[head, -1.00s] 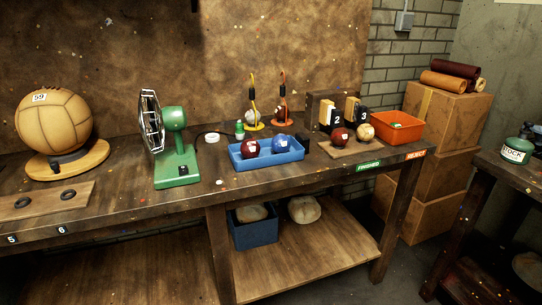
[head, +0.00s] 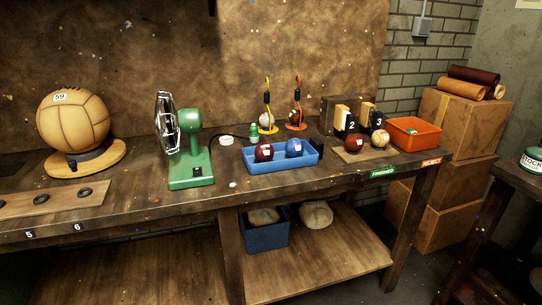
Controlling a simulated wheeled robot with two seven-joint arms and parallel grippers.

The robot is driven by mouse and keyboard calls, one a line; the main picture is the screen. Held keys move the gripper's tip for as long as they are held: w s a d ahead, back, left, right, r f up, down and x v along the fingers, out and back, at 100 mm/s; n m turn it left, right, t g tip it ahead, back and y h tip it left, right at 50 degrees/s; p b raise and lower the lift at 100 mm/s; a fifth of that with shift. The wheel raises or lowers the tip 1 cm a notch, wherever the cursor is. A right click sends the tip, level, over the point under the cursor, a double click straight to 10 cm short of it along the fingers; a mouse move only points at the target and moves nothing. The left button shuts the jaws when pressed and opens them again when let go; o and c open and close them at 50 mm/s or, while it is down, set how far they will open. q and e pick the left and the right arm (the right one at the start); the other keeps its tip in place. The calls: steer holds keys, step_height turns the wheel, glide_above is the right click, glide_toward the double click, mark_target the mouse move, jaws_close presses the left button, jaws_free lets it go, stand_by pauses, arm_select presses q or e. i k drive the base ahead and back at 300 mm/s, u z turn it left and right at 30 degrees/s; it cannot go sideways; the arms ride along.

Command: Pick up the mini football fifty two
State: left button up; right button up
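Several small balls stand on the workbench, but their number labels are too small to read, so I cannot tell which is fifty two. A dark red ball (head: 264,152) and a blue ball (head: 294,148) sit in a blue tray (head: 284,167). Two more small balls sit at the back, by a yellow stand (head: 267,100) and an orange stand (head: 298,92). Neither gripper is in view.
A large tan ball (head: 75,122) labelled 59 rests on a round wooden stand. A green fan (head: 190,170) stands left of the tray. An orange bin (head: 413,134) is at the bench's right end. Cardboard boxes (head: 466,125) stand beyond it. The front strip of bench is mostly clear.

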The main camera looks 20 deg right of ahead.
mark_target(263, 151)
steer(key=z, duration=2.45)
steer(key=i, duration=1.9)
steer(key=u, duration=1.65)
